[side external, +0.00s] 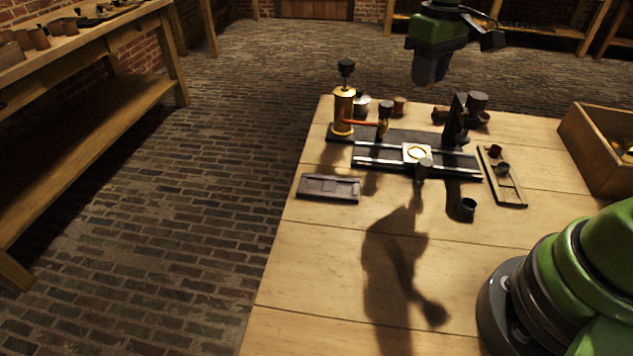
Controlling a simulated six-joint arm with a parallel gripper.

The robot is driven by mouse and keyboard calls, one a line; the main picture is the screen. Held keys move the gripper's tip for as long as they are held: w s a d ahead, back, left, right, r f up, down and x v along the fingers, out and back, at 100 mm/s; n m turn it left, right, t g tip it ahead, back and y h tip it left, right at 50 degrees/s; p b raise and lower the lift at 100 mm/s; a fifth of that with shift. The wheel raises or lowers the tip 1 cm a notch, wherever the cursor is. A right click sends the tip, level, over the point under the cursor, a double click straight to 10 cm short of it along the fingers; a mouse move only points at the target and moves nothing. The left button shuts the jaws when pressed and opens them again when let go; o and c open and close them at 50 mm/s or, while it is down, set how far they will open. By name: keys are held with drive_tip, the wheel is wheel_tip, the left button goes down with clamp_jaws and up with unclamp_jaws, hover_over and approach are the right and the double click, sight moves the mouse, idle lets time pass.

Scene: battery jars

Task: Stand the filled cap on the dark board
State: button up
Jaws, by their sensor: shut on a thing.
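My gripper (430,72) hangs high at the top of the view, in the air beyond the far edge of the table in the picture. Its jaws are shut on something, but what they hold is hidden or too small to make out. A flat dark board (322,188) with shallow recesses lies on the table at left, in front of the brass apparatus. Two more small caps sit on a narrow wooden tray (514,194). I cannot tell which cap is filled.
A brass cylinder with a black knob (344,108) stands on a dark bench with a slide rail (375,158). Small pots stand behind it. A wooden crate (590,150) is at right. The table front is clear, with my arm's shadow across it.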

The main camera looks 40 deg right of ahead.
drive_tip(key=w+a, duration=0.4)
drive_tip(key=a, duration=0.5)
hover_over(314, 186)
wheel_tip(314, 186, down, 12)
drive_tip(key=shift+f, duration=2.4)
drive_tip(key=shift+f, duration=0.15)
drive_tip(key=o, duration=0.9)
